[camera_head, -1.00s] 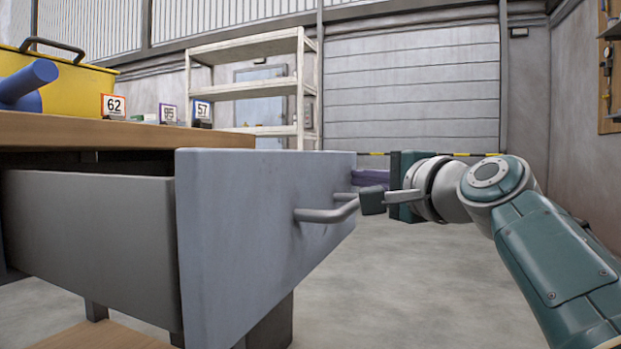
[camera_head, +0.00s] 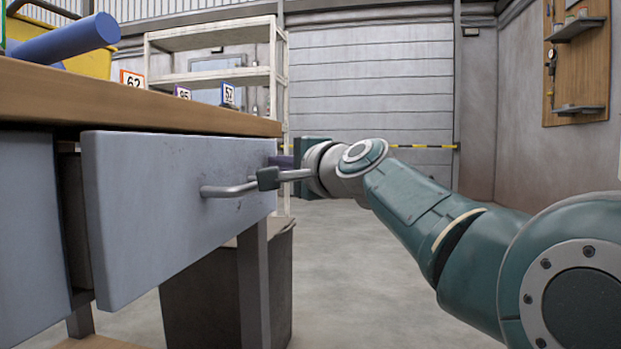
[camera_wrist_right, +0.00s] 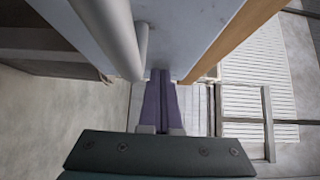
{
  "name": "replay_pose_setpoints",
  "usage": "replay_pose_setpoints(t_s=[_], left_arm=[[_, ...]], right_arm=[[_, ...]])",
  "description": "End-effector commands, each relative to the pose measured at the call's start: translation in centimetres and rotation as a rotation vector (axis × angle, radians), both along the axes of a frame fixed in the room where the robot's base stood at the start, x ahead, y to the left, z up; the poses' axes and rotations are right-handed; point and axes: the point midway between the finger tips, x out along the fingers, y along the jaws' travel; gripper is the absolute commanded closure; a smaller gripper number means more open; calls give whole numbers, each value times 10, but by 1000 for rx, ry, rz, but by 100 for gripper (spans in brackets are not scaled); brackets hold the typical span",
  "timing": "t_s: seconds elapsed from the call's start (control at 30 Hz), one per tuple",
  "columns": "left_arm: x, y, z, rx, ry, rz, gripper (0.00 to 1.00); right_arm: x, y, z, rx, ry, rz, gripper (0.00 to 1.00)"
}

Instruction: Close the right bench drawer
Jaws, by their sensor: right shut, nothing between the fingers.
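The right bench drawer has a pale grey-blue front panel (camera_head: 150,225) with a bar handle (camera_head: 228,190). In the head view it stands a little out from the bench, with a narrow dark gap behind its left edge. My right gripper (camera_head: 271,172) is shut and empty at the right end of the drawer front, beside the handle. In the right wrist view its purple fingers (camera_wrist_right: 160,90) are together, tips close to the drawer front (camera_wrist_right: 190,25), with the handle (camera_wrist_right: 112,35) left of them. I cannot tell whether the tips touch. My left gripper is not in view.
The wooden bench top (camera_head: 140,107) overhangs the drawer and carries a blue cylinder (camera_head: 70,38), a yellow bin (camera_head: 85,55) and number cards. A grey bin (camera_head: 205,295) stands below. Open floor (camera_head: 350,270) lies right of the bench.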

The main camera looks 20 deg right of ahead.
Motion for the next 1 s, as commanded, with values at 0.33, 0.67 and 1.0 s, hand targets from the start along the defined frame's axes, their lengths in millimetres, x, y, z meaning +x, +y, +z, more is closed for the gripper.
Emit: replay_pose_setpoints(t_s=[0.33, 0.67, 1.0], left_arm=[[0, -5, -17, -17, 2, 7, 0], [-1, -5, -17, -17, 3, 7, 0], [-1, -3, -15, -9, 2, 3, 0]], right_arm=[[19, 27, 0, 0, -1, 0, 100], [21, 31, 0, -1, 1, 2, 100], [20, 32, 0, -1, 3, 4, 100]])
